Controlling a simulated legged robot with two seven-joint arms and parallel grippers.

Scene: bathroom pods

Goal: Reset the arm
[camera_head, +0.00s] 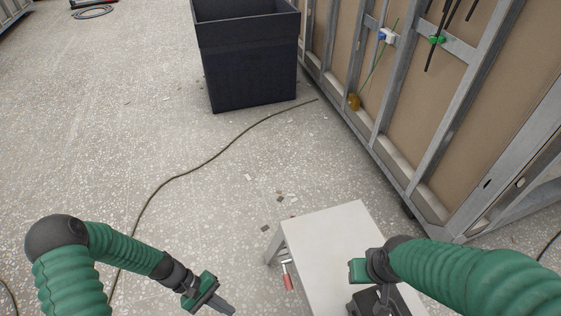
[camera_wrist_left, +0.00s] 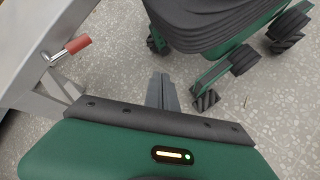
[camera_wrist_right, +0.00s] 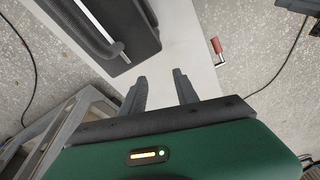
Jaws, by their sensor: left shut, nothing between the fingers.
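My left arm comes in from the lower left in the head view. Its gripper (camera_head: 225,306) hangs over bare floor, left of a small white table (camera_head: 325,232). In the left wrist view its fingers (camera_wrist_left: 161,90) are together with nothing between them. My right arm reaches in from the right over the white table. In the right wrist view its gripper (camera_wrist_right: 160,90) has its fingers apart and empty above the pale tabletop. Its fingertips are hard to make out in the head view.
A dark object (camera_wrist_right: 118,35) lies on the tabletop near my right gripper. A red-handled tool (camera_head: 287,276) shows by the table's left side. A black bin (camera_head: 250,75) stands farther off. A cable (camera_head: 185,173) crosses the floor. A metal-framed wall (camera_head: 415,110) rises at right.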

